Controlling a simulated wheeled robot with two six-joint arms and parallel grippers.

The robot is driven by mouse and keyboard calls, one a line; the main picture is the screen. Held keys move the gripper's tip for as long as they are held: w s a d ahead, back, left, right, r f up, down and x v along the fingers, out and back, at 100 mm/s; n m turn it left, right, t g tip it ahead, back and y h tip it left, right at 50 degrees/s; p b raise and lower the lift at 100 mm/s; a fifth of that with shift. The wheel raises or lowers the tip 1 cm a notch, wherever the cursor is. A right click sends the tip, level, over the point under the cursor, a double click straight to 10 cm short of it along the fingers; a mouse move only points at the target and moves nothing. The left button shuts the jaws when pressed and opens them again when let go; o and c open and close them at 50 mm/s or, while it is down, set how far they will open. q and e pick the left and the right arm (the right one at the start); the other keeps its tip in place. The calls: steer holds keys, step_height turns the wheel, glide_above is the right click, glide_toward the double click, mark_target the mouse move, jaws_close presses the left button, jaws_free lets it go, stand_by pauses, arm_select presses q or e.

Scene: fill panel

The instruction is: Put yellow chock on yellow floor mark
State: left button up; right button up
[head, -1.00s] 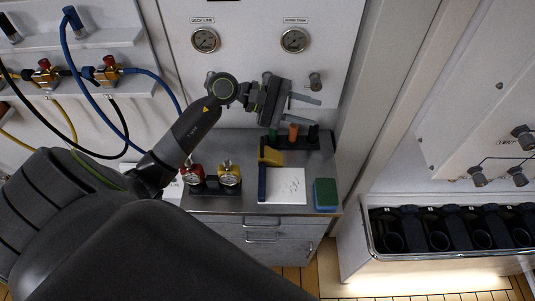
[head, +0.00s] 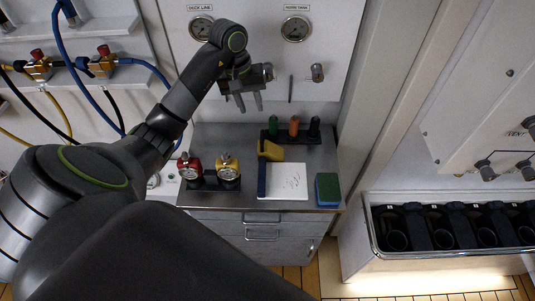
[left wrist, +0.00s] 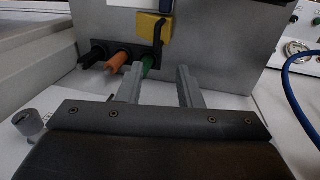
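A yellow block (head: 270,151), which looks like the chock, lies on the grey bench top behind a white pad; it also shows in the left wrist view (left wrist: 153,30). My left gripper (head: 248,102) is open and empty, its fingers pointing down, above and behind the block and apart from it. In the left wrist view its two fingers (left wrist: 158,75) are spread with nothing between them. I cannot make out a yellow floor mark; only some planked floor (head: 300,277) shows at the bottom. My right gripper is not in view.
The bench (head: 225,138) also holds a rack with green, orange and black handles (head: 294,127), a red gauge (head: 189,166), a yellow gauge (head: 228,168), a white pad (head: 287,181) and a green-blue sponge (head: 327,189). Hoses (head: 90,80) hang at left.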

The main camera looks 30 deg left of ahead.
mark_target(262, 134)
arm_select(q)
steer(key=f+b, duration=0.2)
steer(key=f, duration=0.1)
steer(key=d+f+b, duration=0.1)
steer(key=f+b, duration=0.3)
steer(key=f, duration=0.1)
steer(key=shift+w+d+f+b, duration=0.3)
steer(key=shift+w+d+f, duration=0.05)
steer(key=shift+w+d, duration=0.05)
steer(key=shift+d+f+b, duration=0.15)
steer(key=shift+f+b, duration=0.3)
steer(key=shift+f, duration=0.1)
steer(key=shift+w+d+f+p, duration=0.1)
steer(key=shift+d+f+p, duration=0.1)
steer(key=shift+f+p, duration=0.25)
steer(key=shift+w+d+f+p, duration=0.15)
steer(key=shift+f+p, duration=0.15)
steer(key=shift+f, duration=0.7)
jaws_close()
